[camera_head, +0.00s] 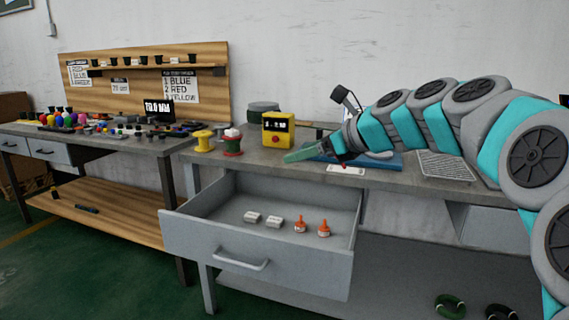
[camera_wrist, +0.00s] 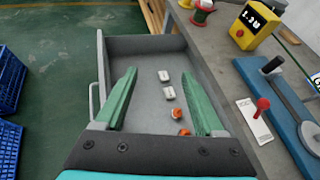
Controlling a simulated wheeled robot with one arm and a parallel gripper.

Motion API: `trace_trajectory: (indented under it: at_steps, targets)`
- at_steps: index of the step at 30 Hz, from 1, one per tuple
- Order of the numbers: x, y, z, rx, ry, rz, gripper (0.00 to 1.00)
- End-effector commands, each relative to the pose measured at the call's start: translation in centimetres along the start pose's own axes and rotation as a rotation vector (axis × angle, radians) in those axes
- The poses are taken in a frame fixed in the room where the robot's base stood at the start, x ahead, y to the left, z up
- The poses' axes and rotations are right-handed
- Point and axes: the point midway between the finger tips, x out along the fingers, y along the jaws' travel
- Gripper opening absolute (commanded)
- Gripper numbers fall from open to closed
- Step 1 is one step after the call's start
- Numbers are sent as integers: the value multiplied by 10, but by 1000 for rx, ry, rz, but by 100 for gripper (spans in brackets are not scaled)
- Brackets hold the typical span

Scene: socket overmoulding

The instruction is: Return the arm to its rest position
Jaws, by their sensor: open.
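My gripper (camera_head: 298,155) is at the end of my grey and teal arm, which reaches in from the right above the grey workbench. In the wrist view, my gripper (camera_wrist: 160,92) has its two green fingers spread apart, with nothing between them. It is above the open drawer (camera_head: 265,262). Two pale blocks (camera_head: 262,217) and two orange-tipped items (camera_head: 312,226) lie in the drawer, apart from the fingers.
A yellow box with a display (camera_head: 277,130), a yellow spool (camera_head: 203,140) and a blue-based lever press (camera_wrist: 275,95) stand on the bench. The open drawer juts out in front. A second bench (camera_head: 85,150) with coloured parts stands at left. Blue crates (camera_wrist: 8,80) sit on the floor.

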Motion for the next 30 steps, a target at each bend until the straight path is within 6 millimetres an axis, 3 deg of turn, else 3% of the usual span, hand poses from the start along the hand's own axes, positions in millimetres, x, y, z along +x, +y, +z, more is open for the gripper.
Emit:
trace_trajectory:
  at_steps: [8,14,20,24,30]
  targets:
    - [4,48,-43,-265,128,77,71]
    - [-1,96,-96,-553,251,189,71]
    - [-30,167,-193,-998,416,452,71]
    - [-69,213,-271,-1315,492,720,71]
    - [-136,262,-359,-1638,487,1122,71]
